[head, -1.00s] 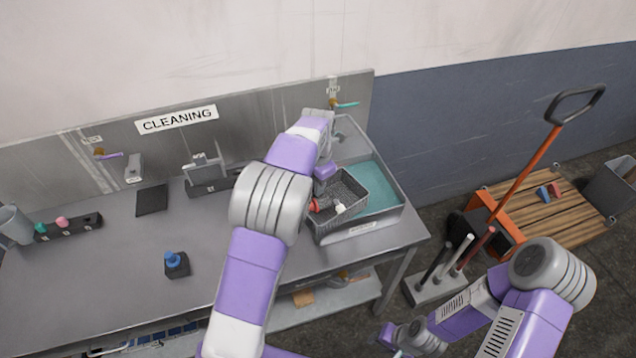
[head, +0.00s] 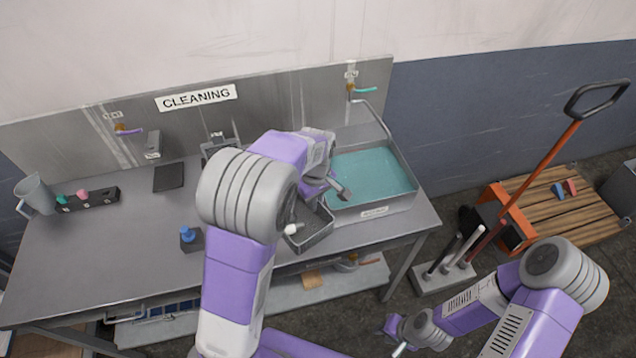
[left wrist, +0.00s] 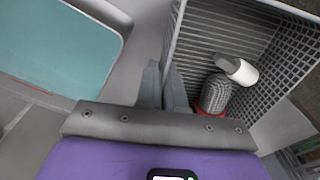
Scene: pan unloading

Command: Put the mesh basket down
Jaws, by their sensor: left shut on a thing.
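The grey mesh basket (head: 318,238) is at the front of the counter, left of the sink, partly hidden by my left arm. Its mesh wall shows in the left wrist view (left wrist: 205,40). Inside lie a ribbed grey piece with a red ring (left wrist: 215,95) and a white-ended piece (left wrist: 237,69). My left gripper (left wrist: 163,88) is shut on the basket's sink-side wall. Whether the basket touches the counter I cannot tell. My right gripper (head: 399,347) is low at the bottom of the head view, away from the counter; its jaws are too small to read.
The sink (head: 370,175) with teal water is right of the basket. A blue-topped block (head: 190,240) stands on the counter to the left. A dark pad (head: 168,178), a black rack (head: 90,200) and a grey jug (head: 36,195) are further left. The counter's front edge is close.

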